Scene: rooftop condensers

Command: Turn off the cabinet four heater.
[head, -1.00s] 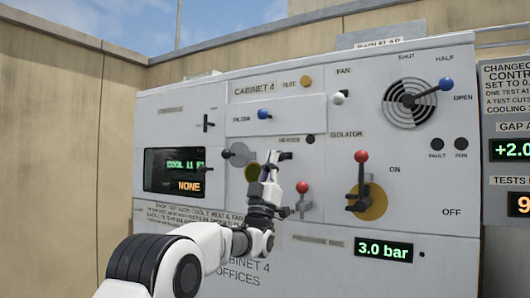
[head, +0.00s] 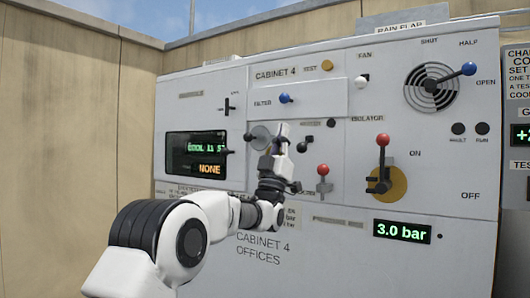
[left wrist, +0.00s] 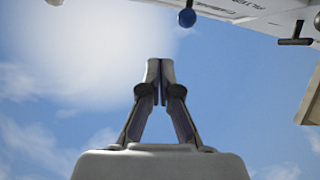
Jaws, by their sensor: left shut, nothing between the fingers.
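The cabinet 4 panel (head: 215,105) fills the middle of the head view. A small heater label (head: 310,124) sits beside a dark round lamp (head: 331,123). Below the label is a small black handle (head: 304,146), partly close behind my gripper. My left gripper (head: 282,129) is shut and empty, pointing up in front of the panel, just left of that handle; I cannot tell whether they touch. In the left wrist view the shut fingertips (left wrist: 161,65) stand against sky, apart from the panel edge at top right. My right gripper is not in view.
Nearby controls are a blue-knobbed lever (head: 285,98), a small red-knobbed lever (head: 323,170), the large red-knobbed isolator lever (head: 383,141) and a grey disc (head: 261,136). A display (head: 197,155) reads NONE. A beige wall (head: 80,150) stands at left.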

